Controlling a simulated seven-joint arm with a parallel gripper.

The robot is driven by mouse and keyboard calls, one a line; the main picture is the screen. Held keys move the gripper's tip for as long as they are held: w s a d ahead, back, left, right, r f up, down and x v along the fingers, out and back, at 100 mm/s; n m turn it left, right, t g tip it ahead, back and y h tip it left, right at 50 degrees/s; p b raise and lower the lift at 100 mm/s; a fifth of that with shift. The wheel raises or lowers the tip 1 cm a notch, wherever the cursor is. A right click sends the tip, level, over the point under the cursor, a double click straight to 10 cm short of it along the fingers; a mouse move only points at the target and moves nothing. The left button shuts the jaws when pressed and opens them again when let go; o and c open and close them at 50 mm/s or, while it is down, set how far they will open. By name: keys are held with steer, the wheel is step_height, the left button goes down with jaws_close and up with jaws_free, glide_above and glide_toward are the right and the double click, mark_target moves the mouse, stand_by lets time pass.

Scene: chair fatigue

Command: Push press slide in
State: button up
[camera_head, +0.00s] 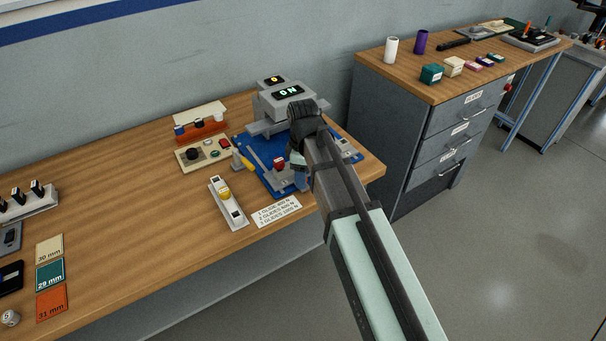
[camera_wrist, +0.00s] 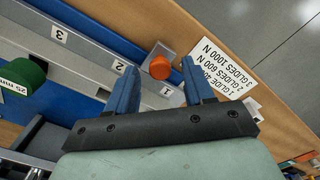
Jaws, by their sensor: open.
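The press (camera_head: 285,103) is a grey unit with a lit display reading ON, standing over a blue base (camera_head: 262,155). In the wrist view a grey slide bar (camera_wrist: 85,62) marked 1, 2 and 3 runs along the blue base (camera_wrist: 70,22). A round orange knob (camera_wrist: 160,67) stands near the mark 1. My gripper (camera_wrist: 160,66) is open, its blue fingers apart, with the knob showing between their tips. I cannot tell whether they touch it. In the head view my gripper (camera_head: 298,163) is low over the blue base and hides part of it.
A paper label (camera_wrist: 225,65) listing glides and newtons lies beside the base. A green 25 mm piece (camera_wrist: 22,76) is at the wrist view's left. A control box (camera_head: 203,153) and a white tray (camera_head: 228,204) stand left of the press. The table (camera_head: 130,235) has free room further left.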

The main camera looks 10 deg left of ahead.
steer(key=shift+f, duration=0.25)
jaws_close()
stand_by(0.5)
